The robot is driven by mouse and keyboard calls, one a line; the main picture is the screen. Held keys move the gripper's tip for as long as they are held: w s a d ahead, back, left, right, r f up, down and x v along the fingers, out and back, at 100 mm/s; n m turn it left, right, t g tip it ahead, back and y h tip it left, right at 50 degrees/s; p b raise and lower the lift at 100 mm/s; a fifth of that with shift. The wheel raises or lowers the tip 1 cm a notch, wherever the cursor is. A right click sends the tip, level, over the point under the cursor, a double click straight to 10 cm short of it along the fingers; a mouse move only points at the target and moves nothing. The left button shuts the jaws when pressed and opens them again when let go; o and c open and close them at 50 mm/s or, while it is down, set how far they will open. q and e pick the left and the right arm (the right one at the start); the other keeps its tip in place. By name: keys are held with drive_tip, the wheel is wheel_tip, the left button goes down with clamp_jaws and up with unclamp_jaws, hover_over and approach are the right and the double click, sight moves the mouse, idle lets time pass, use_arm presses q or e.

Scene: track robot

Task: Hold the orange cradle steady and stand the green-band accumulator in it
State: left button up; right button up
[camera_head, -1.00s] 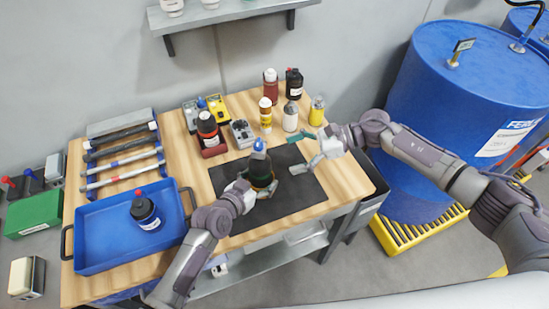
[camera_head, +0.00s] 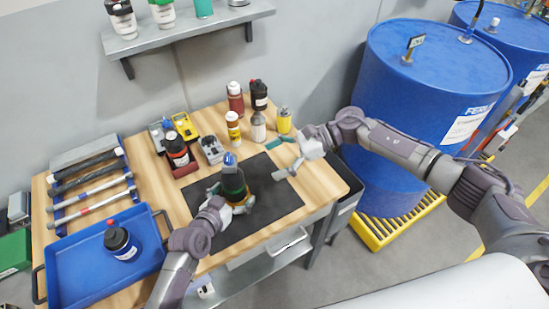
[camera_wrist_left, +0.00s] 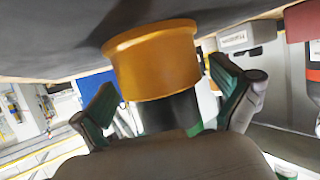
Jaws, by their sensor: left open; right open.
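The dark green-band accumulator (camera_head: 233,182) with a blue top stands upright on the black mat in the head view. Its lower end sits in the orange cradle (camera_wrist_left: 155,62), clear in the left wrist view but mostly hidden behind the gripper in the head view. The accumulator's dark body (camera_wrist_left: 172,114) also shows in the wrist view. My left gripper (camera_head: 230,201) is open, with one finger on each side of the accumulator and cradle; contact is unclear. My right gripper (camera_head: 283,158) is open and empty, right of the accumulator and apart from it.
A blue tray (camera_head: 72,276) holding a black bottle (camera_head: 120,242) is at the left. A tool rack (camera_head: 90,180) stands behind it. Several bottles and small devices line the table's back. The black mat (camera_head: 275,207) is clear right of the accumulator. Blue drums (camera_head: 425,90) stand at the right.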

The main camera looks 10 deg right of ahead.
use_arm(q)
drive_tip(key=v, duration=1.2)
drive_tip(key=shift+a+f, duration=0.1)
